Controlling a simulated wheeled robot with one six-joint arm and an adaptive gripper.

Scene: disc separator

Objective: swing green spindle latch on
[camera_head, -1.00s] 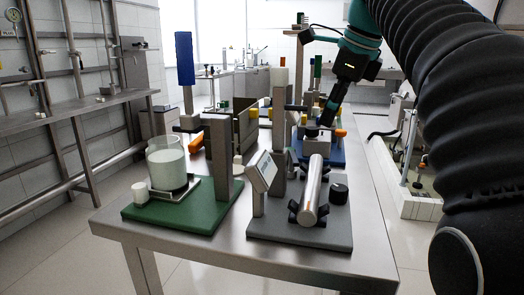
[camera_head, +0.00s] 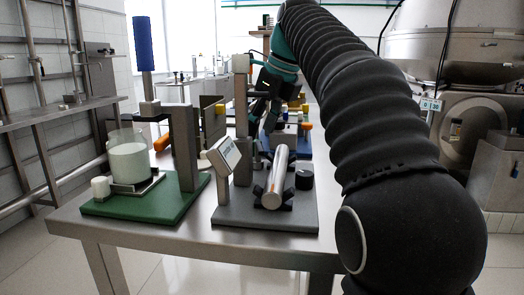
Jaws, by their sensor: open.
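My gripper (camera_head: 259,108) is a dark shape at the end of my arm, over the middle of the table. A grey post stands in front of it and hides part of it, and the gap between its fingers is hard to see. I cannot make out a green spindle latch for certain. A green base plate (camera_head: 103,207) at the front left carries a grey upright (camera_head: 186,150) with a side arm and a blue upright cylinder (camera_head: 143,43). Small green parts farther back are too small to tell.
A beaker of pale liquid (camera_head: 128,160) and a white knob (camera_head: 100,187) stand on the green plate. A grey plate (camera_head: 230,217) holds a metal cylinder (camera_head: 274,175), a tilted display (camera_head: 225,155) and a black knob (camera_head: 304,179). My arm hides the table's right side.

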